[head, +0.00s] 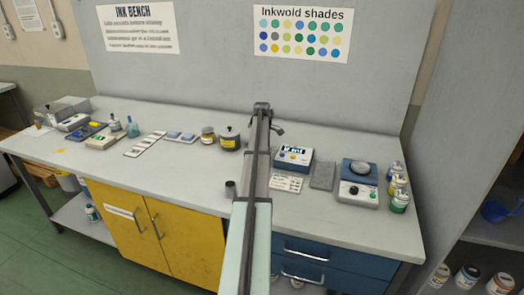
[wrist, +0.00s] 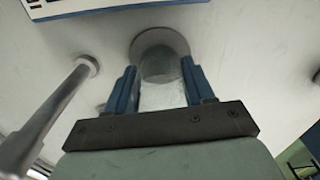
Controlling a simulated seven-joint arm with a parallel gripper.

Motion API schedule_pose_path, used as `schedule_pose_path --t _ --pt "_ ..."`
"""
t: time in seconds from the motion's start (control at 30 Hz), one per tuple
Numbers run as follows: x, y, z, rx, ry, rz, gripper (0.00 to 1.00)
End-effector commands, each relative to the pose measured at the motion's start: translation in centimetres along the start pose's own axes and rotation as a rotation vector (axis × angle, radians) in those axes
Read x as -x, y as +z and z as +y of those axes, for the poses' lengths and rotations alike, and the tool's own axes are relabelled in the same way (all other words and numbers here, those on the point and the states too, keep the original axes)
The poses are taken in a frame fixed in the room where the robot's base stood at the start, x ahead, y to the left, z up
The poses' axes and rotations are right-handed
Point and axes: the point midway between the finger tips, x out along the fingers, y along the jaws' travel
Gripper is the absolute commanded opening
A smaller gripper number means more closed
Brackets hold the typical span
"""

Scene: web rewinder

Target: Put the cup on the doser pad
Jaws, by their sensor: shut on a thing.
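In the wrist view my gripper (wrist: 160,88) has its blue fingers shut on a clear, pale cup (wrist: 163,97). Beyond the cup's far end is a round grey disc (wrist: 160,37) on a white surface, which looks like the doser pad. The cup overlaps the disc in this view; I cannot tell whether they touch. In the head view the doser (head: 293,157), a blue and white box with an ml display, stands on the bench right of my arm. My gripper's end (head: 278,128) shows small beside the arm's far end; the cup is hidden there.
A grey post (wrist: 62,105) rises left of the cup in the wrist view. A balance (head: 359,183) and several ink jars (head: 398,190) stand at right. A dark jar (head: 229,140) and a small dark cylinder (head: 230,188) are left of my arm.

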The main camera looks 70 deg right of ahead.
Motion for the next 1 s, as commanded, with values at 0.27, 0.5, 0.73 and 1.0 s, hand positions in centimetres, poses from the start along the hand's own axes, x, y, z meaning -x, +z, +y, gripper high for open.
schedule_pose_path --t 0.27,0.5,0.73,1.0 --pt "-0.07 0.0 0.0 0.0 0.0 0.0 0.24" --pt "-0.36 0.0 -0.01 0.0 0.0 0.0 0.24" --pt "-0.64 0.0 0.0 0.0 0.0 0.0 0.24" --pt "-0.77 0.0 0.0 0.0 0.0 0.0 0.65"
